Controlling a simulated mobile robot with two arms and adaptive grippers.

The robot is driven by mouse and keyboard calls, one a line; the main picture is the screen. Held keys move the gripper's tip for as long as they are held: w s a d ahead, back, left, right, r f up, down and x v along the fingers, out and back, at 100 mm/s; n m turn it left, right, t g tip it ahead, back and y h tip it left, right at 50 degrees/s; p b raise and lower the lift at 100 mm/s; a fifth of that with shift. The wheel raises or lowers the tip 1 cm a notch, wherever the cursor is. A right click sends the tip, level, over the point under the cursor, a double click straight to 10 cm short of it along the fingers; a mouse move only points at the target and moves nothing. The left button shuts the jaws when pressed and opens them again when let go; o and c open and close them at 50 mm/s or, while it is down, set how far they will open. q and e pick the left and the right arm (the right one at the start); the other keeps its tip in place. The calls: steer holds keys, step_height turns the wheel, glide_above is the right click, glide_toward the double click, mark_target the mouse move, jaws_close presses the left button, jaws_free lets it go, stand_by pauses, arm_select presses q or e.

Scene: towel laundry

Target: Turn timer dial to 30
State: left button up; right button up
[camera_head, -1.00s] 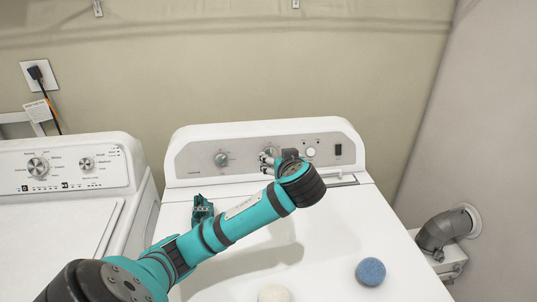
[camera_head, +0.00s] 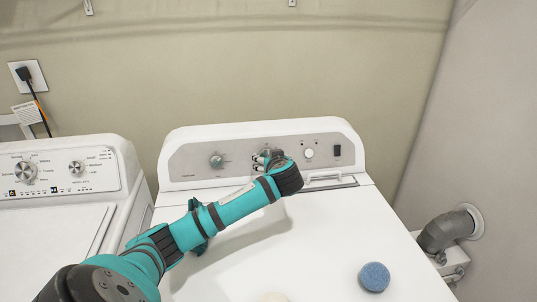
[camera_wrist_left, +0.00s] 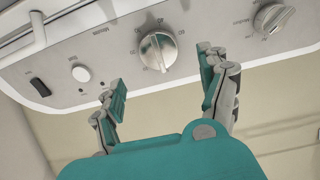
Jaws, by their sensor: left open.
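The timer dial (camera_wrist_left: 157,50) is a silver knob ringed by numbers on the dryer's control panel, with the word Minutes printed near it in the left wrist view. My left gripper (camera_wrist_left: 162,76) is open, with one finger toward each side of the dial and a visible gap on both sides. In the head view my left gripper (camera_head: 267,159) is in front of the middle of the panel (camera_head: 190,165), and the gripper and wrist largely hide the timer dial there. The dial's exact setting is too small to read. My right gripper is not in view.
A second knob (camera_head: 216,160) sits left of the timer dial. A white round button (camera_head: 309,153) and a black switch (camera_head: 338,151) sit to its right. A washer (camera_head: 60,205) stands at left.

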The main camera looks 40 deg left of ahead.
arm_select(q)
steer(key=x, duration=0.6)
steer(key=shift+w+a+p, duration=0.1)
steer(key=shift+a+p, duration=0.1)
steer(key=shift+p, duration=0.15)
steer(key=c, duration=1.1)
